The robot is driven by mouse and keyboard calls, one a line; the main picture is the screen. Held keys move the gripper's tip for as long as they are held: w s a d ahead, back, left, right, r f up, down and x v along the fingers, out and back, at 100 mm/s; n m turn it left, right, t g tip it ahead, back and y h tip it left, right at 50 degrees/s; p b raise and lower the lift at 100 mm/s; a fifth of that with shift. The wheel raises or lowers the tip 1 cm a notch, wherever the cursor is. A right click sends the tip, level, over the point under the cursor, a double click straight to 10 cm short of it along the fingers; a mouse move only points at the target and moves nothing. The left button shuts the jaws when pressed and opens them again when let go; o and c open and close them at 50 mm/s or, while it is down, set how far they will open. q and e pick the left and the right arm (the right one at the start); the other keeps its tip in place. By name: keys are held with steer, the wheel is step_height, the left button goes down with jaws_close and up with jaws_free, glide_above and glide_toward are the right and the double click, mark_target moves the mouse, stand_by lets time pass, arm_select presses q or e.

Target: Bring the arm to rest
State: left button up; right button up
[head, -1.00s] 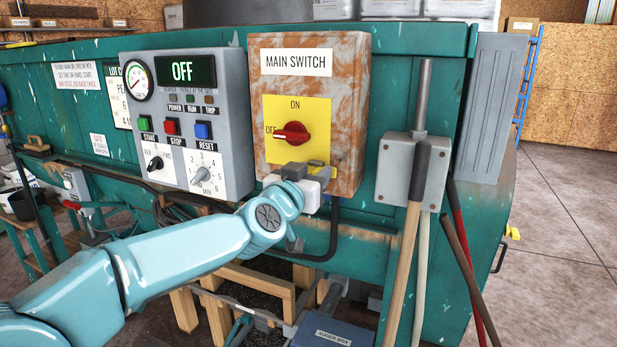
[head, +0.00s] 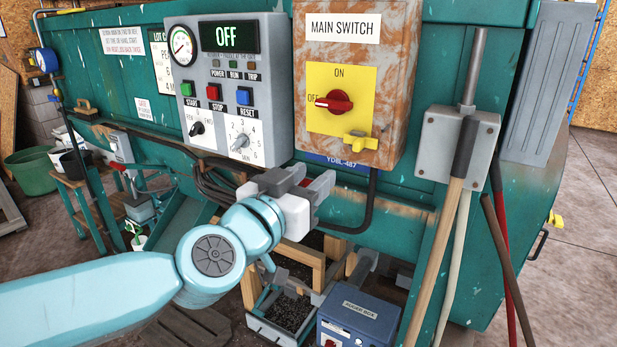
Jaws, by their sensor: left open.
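My left arm comes in from the left, and my left gripper (head: 318,188) is open and empty. It is in front of the green machine, below the rusty main switch box (head: 355,130) and left of its lower edge. The red main switch knob (head: 335,102) sits on a yellow plate, its handle pointing to OFF. A yellow tab (head: 361,141) sits at the plate's lower right, apart from my gripper. The grey control panel (head: 212,150) reads OFF on its display. My right gripper is not in view.
Long-handled tools (head: 442,230) lean against the machine on the right. A blue auger box (head: 357,318) and a wooden frame (head: 304,262) are low in front. A green tub (head: 32,171) stands at the far left. Open concrete floor (head: 565,250) lies to the right.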

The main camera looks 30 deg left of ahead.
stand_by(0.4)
arm_select(q)
steer(key=w+f+g, duration=0.2)
steer(key=w+f, duration=0.1)
steer(key=f, duration=0.6)
steer(key=w+f+g, duration=0.2)
steer(key=w+f, duration=0.1)
steer(key=f, duration=0.6)
steer(key=s+d+f+m+g, duration=0.1)
steer(key=s+f+g, duration=0.15)
steer(key=f, duration=0.75)
steer(key=s+d+f+m+g, duration=0.1)
steer(key=d+f+g, duration=0.15)
steer(key=f, duration=0.85)
steer(key=s+d+f+n+g+h, duration=0.1)
steer(key=s+d+f+g+h, duration=0.15)
steer(key=s+f+g, duration=0.75)
steer(key=s+d+f+n+t, duration=0.1)
steer(key=s+d+f+n, duration=0.2)
steer(key=s+f, duration=0.6)
steer(key=s+d+h, duration=0.1)
steer(key=s+d, duration=0.1)
steer(key=shift+s+f, duration=0.4)
